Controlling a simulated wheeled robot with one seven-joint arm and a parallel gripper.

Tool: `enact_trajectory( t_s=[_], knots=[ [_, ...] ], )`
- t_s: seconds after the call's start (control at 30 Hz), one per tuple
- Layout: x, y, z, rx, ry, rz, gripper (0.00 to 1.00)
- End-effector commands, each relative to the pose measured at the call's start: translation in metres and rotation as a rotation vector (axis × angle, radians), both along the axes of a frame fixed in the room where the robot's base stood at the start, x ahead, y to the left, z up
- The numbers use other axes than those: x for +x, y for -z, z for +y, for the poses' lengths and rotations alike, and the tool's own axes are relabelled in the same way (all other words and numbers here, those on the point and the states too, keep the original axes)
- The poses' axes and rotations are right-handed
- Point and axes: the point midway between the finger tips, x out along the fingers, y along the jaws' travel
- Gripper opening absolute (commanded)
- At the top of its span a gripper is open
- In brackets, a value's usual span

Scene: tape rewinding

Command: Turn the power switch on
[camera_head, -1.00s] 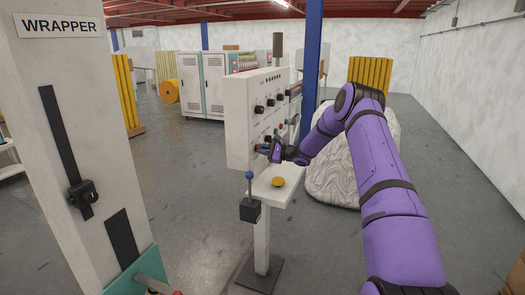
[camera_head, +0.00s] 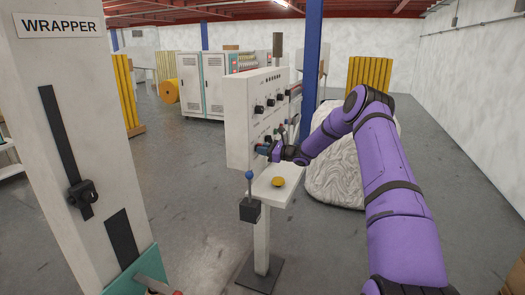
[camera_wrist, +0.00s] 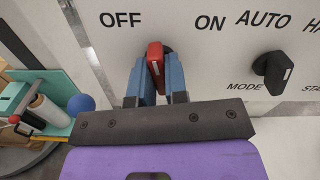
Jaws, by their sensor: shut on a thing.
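The power switch (camera_wrist: 155,58) is a red knob with a pale marker line on the white control panel, between the labels OFF and ON. In the wrist view it stands nearly upright, tilted slightly to the left at its top. My gripper (camera_wrist: 160,80) has its blue fingers on both sides of the knob and is shut on it. In the head view my gripper (camera_head: 266,149) is at the lower left of the panel face (camera_head: 243,128), and the switch is hidden behind it.
A black mode knob (camera_wrist: 272,68) sits right of the switch. Below the panel is a white shelf with a yellow button (camera_head: 278,182). A blue-ball lever (camera_head: 249,176) stands at the front left. The wrapper column (camera_head: 75,150) is farther left.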

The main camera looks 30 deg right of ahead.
Motion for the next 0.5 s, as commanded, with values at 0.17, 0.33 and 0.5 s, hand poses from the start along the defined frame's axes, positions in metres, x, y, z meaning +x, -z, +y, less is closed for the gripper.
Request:
enact_trajectory(
  t_s=[0.17,0.33,0.5],
  knots=[
    [0.0003,-0.0004,0.0004,0.131,0.0,0.101,0.0],
    [0.0003,-0.0008,0.0003,0.259,0.0,0.2,0.0],
    [0.0005,-0.0007,0.0005,0.386,0.0,0.3,0.0]
  ],
)
